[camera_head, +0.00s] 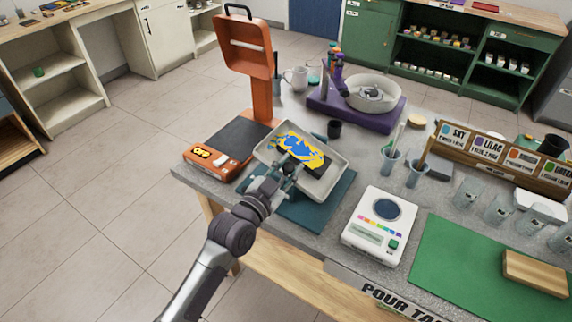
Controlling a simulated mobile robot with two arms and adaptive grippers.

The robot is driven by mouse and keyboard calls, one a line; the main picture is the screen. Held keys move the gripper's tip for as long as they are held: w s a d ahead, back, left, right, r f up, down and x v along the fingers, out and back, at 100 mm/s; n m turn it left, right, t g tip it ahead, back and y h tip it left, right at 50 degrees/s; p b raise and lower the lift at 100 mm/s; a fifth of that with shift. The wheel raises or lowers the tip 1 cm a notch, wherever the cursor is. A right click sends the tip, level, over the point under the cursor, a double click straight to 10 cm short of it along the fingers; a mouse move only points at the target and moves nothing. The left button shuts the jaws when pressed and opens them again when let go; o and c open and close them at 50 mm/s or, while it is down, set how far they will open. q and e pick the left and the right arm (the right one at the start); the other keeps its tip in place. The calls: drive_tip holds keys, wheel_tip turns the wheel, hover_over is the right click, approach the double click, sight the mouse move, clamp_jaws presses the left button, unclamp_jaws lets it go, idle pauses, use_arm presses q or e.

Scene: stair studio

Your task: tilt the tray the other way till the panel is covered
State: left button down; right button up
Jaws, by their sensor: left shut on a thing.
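A pale shallow tray (322,182) is held over a dark teal mat (318,212) on the grey worktable. It looks tilted, though the exact angle is hard to tell. Inside it, blue and yellow paint (302,150) lies in an irregular pool over the panel, mostly toward the tray's far side. A dark, unpainted-looking part shows nearer the right, and my gripper hides some of the near part. My left gripper (287,172) is shut on the tray at its near side. My right gripper is not in view.
An orange stand (258,95) with a dark base rises close behind the tray. A purple turntable unit (358,115) and cups stand farther back. A white scale (381,226) sits to the right, beside a green mat (465,262). A small dark cup (334,129) stands just behind the tray.

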use_arm(q)
drive_tip(key=shift+d, duration=0.1)
idle(0.3)
drive_tip(key=c, duration=0.9)
unclamp_jaws()
drive_tip(key=shift+s, duration=0.1)
drive_tip(key=v, duration=1.2)
drive_tip(key=shift+f, duration=0.15)
